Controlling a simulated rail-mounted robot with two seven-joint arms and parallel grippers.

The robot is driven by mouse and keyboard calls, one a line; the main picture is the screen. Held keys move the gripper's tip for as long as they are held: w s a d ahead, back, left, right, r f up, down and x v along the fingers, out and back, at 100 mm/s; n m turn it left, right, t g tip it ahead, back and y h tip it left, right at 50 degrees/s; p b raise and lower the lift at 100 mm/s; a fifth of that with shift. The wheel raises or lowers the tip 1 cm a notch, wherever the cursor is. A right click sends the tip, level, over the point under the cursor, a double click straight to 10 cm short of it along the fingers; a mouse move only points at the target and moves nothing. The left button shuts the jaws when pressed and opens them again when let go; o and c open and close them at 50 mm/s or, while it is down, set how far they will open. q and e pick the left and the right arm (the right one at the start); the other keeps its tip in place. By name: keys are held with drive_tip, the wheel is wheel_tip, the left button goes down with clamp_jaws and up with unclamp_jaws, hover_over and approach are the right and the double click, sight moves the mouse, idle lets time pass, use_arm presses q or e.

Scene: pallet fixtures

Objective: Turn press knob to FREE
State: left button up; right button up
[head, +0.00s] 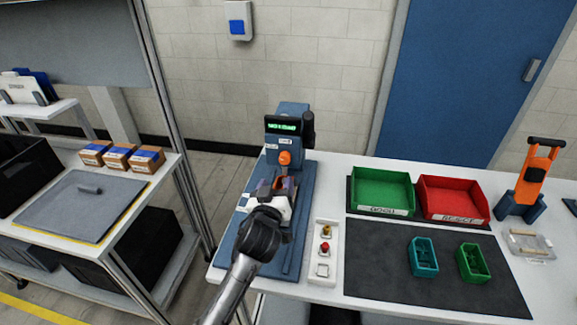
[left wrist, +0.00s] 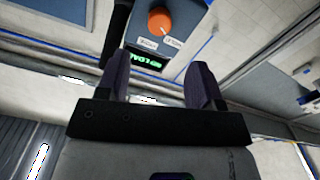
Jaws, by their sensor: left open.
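The press (head: 291,110) is a blue-grey machine at the back of the white table. Its green display (head: 283,126) is lit, with text too small to read surely. The orange press knob (head: 285,158) is on the front below the display, with small white labels by it. My left gripper (head: 275,186) is in front of and below the knob in the head view, apart from it as far as I can tell. In the left wrist view my left gripper (left wrist: 160,78) is open and empty, and the knob (left wrist: 161,20) lies beyond the fingertips. My right gripper is out of view.
A green bin (head: 381,172), a red bin (head: 452,182) and two small green trays lie farther right. A cart (head: 77,207) with boxes stands left across a gap.

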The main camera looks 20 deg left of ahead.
sight(284, 161)
use_arm(q)
drive_tip(key=w, duration=0.5)
drive_tip(key=w+a+b, duration=0.1)
drive_tip(key=w, duration=0.2)
drive_tip(key=shift+w+a, duration=0.2)
drive_tip(key=shift+w, duration=0.6)
drive_tip(key=shift+c, duration=0.3)
drive_tip(key=c, duration=0.9)
drive_tip(key=shift+o, duration=0.2)
